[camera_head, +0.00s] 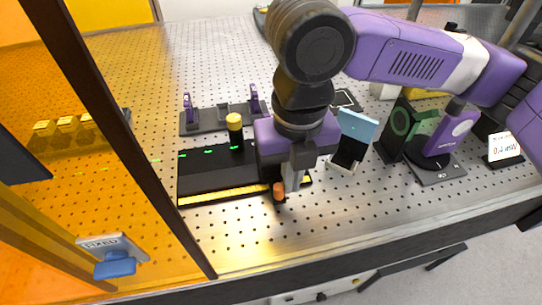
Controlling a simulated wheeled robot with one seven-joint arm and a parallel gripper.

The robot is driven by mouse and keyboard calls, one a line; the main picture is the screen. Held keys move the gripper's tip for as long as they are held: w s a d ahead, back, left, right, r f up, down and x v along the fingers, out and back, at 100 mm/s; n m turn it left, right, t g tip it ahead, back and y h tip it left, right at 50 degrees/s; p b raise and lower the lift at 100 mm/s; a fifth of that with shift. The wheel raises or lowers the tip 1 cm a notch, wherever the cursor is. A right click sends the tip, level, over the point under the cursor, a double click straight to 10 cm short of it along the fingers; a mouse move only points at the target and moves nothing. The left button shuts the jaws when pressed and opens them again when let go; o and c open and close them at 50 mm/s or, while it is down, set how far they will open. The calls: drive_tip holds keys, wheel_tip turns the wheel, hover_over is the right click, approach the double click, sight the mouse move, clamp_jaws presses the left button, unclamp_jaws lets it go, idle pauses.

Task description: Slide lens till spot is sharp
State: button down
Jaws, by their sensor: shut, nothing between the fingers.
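A black slide rail (215,185) with a yellow strip (222,194) along its front edge lies on the perforated bench. My gripper (291,190) points down over its right part, jaws shut and empty. A small copper-orange knob (279,192) is just left of the fingertips; I cannot tell whether they touch. A black post with a yellow top (235,132) stands left of my gripper. Green light marks (209,151) run across the rail's left part. No lens shows clearly; my gripper hides part of the rail. I cannot identify the spot.
A tilted pale-blue panel (357,126) stands right of my gripper. Further right are a purple-and-black device (446,134) and a small display (505,147). Purple mounts (188,108) stand behind the rail. An orange see-through panel with a dark frame (125,130) borders the left.

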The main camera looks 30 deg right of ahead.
drive_tip(key=shift+w+a+p, duration=0.25)
drive_tip(key=shift+w+a, duration=0.1)
drive_tip(key=shift+a, duration=0.7)
drive_tip(key=shift+w+a+p, duration=0.25)
drive_tip(key=shift+w+a, duration=0.05)
drive_tip(key=shift+a, duration=0.75)
drive_tip(key=shift+w+a+p, duration=0.25)
drive_tip(key=shift+w+a, duration=0.1)
drive_tip(key=shift+a, duration=0.7)
drive_tip(key=shift+d, duration=0.25)
drive_tip(key=shift+s+d, duration=0.2)
drive_tip(key=shift+d, duration=0.15)
wheel_tip(320, 180, up, 9)
drive_tip(key=p, duration=0.8)
idle(0.5)
